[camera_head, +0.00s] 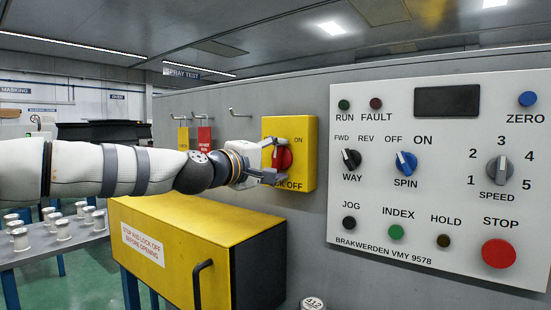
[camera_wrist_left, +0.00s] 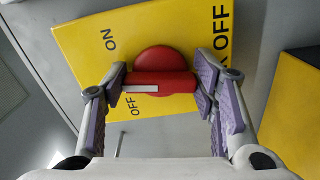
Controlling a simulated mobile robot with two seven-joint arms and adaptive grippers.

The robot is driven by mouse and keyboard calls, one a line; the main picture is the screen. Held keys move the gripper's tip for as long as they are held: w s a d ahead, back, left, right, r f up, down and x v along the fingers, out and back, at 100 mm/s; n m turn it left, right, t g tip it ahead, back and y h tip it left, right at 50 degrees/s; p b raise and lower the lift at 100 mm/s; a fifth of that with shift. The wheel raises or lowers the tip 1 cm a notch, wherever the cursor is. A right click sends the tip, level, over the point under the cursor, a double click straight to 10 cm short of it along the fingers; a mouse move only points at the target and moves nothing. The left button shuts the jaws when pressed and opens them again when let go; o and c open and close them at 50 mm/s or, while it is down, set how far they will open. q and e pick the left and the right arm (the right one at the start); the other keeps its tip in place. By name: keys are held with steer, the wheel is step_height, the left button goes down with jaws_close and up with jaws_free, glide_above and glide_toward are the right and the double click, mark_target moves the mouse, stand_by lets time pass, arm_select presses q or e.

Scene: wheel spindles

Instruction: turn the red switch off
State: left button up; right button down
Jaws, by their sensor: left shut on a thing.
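The red switch (camera_head: 283,158) is a round knob with a raised bar handle, mounted on a yellow box (camera_head: 302,125). The left wrist view shows the handle (camera_wrist_left: 180,83) with a white mark on it. The mark's end lies close to the small OFF label and farther from ON; I cannot tell if it lines up exactly. My left gripper (camera_head: 273,160) is shut on the handle, with one finger pad at each end of the bar in the wrist view (camera_wrist_left: 160,86). My right gripper is not in view.
A grey control panel (camera_head: 440,250) with knobs and buttons stands to the right. A yellow cabinet (camera_head: 180,245) with a black handle juts out below my left arm. Hooks with a red tag (camera_head: 205,135) are behind. A table (camera_head: 60,250) with metal parts is at left.

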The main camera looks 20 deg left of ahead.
arm_select(q)
steer(key=n, duration=0.5)
steer(key=shift+r+n, duration=0.15)
steer(key=shift+n, duration=0.15)
steer(key=n, duration=0.5)
steer(key=shift+r, duration=0.1)
steer(key=shift+n, duration=0.3)
steer(key=o, duration=1.2)
steer(key=shift+c, duration=0.2)
steer(key=v, duration=1.2)
